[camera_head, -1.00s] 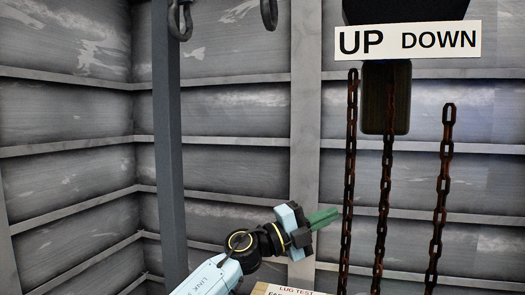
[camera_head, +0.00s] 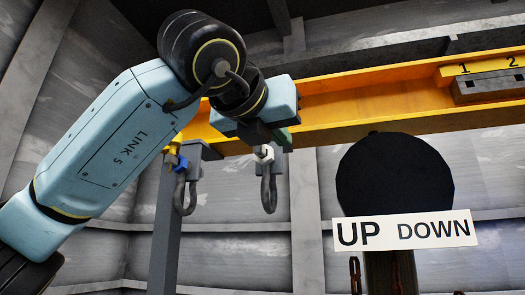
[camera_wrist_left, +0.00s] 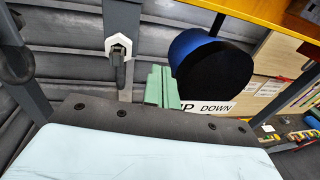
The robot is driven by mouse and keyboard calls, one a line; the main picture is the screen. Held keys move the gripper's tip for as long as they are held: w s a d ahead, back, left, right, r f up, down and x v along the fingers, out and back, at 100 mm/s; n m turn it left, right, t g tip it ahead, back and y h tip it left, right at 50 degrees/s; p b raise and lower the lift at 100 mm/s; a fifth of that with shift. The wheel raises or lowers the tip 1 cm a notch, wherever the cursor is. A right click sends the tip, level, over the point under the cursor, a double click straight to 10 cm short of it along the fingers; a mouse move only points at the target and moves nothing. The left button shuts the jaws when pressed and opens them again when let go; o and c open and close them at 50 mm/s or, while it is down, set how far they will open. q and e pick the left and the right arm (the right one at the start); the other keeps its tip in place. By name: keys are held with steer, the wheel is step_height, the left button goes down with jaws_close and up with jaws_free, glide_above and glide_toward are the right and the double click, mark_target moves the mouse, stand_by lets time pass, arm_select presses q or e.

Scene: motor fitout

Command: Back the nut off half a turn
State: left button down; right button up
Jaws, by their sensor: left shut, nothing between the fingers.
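A pale hex nut (camera_head: 264,154) sits at the top of the right-hand hanging shackle (camera_head: 269,190), under the yellow beam. In the left wrist view the nut (camera_wrist_left: 118,46) shows as a white hexagon around a dark centre, up and left of my fingers. My left gripper (camera_head: 284,139) is raised close to the nut in the head view, partly hidden behind its own body. Its green fingers (camera_wrist_left: 160,86) are shut together and empty, with a gap in the picture between them and the nut. My right gripper is not in view.
A second shackle (camera_head: 185,192) with yellow and blue fittings (camera_head: 175,162) hangs to the left by a grey post (camera_head: 167,235). The yellow beam (camera_head: 350,105) runs overhead. A dark round hoist body (camera_head: 394,174) with an UP/DOWN sign (camera_head: 405,230) hangs to the right.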

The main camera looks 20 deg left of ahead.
arm_select(q)
steer(key=s+a+r+n+t+y, duration=0.1)
steer(key=s+a+r+n+y, duration=0.1)
steer(key=a+r+y, duration=0.1)
steer(key=w+p, duration=0.2)
steer(key=w, duration=0.5)
steer(key=shift+w+a+p, duration=0.15)
steer(key=shift+p, duration=0.25)
steer(key=shift+a+f+b, duration=0.15)
steer(key=shift+f+b, duration=0.1)
steer(key=shift+b, duration=0.15)
stand_by(0.4)
steer(key=shift+a+b, duration=0.25)
steer(key=shift+b, duration=0.05)
steer(key=shift+a+b, duration=0.7)
steer(key=shift+a, duration=0.1)
steer(key=shift+a, duration=0.15)
steer(key=shift+a+r, duration=0.1)
steer(key=shift+r, duration=0.05)
